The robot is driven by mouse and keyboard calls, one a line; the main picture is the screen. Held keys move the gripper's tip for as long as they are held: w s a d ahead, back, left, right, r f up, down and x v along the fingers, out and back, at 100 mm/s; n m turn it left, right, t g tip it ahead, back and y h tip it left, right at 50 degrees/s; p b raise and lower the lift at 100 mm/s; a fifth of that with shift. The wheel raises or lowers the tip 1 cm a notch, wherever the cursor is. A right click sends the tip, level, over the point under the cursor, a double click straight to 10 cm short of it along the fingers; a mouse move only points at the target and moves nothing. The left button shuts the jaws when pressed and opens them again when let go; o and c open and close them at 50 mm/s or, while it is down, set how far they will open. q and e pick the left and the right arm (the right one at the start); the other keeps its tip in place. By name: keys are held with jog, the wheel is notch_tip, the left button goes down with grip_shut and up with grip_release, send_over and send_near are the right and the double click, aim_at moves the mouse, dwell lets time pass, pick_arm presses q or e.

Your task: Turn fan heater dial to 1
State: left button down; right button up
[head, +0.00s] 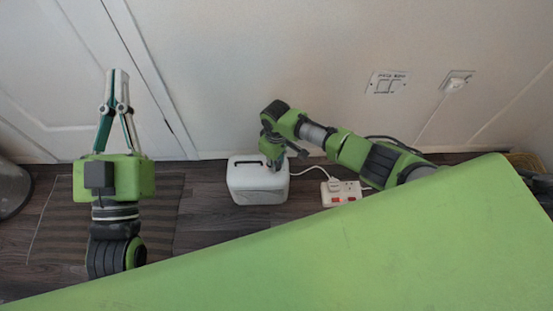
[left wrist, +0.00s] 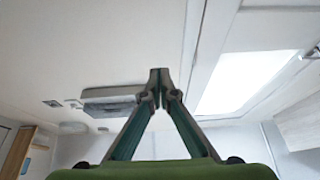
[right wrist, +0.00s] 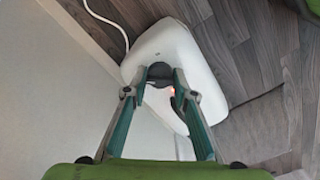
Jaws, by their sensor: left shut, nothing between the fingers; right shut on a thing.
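The white fan heater (head: 258,184) stands on the dark wood floor near the wall. In the right wrist view its white casing (right wrist: 180,50) fills the middle, with a small reddish light beside the fingers. My right gripper (head: 273,163) reaches down onto the top of the heater. In the right wrist view its fingers (right wrist: 160,75) close on a dark round dial (right wrist: 160,69). The dial's marks cannot be read. My left gripper (head: 117,75) is raised in front of the white door, shut and empty. In the left wrist view its fingertips (left wrist: 159,75) meet against the ceiling.
A power strip (head: 341,192) with red switches lies right of the heater, joined by a white cable. Wall sockets (head: 386,83) are above. A striped mat (head: 60,220) lies at the left, beside a bin (head: 12,188). My green body covers the lower right.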

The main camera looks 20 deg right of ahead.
aim_at(276, 163)
jog(key=shift+a+r+m+p, duration=0.1)
jog(key=shift+a+m+p, duration=0.05)
jog(key=shift+m+p, duration=1.4)
jog(key=shift+m, duration=0.35)
pick_arm(q)
notch_tip(276, 163, down, 18)
jog(key=s+a+g+y, duration=0.1)
jog(key=a+g+y, duration=0.1)
jog(key=g, duration=0.7)
jog(key=shift+s+a+y, duration=0.3)
jog(key=shift+a+y, duration=0.1)
jog(key=shift+y, duration=0.3)
pick_arm(e)
jog(key=o, duration=1.1)
pick_arm(q)
jog(key=shift+r, duration=0.1)
pick_arm(e)
notch_tip(276, 163, up, 12)
jog(key=shift+f, duration=0.1)
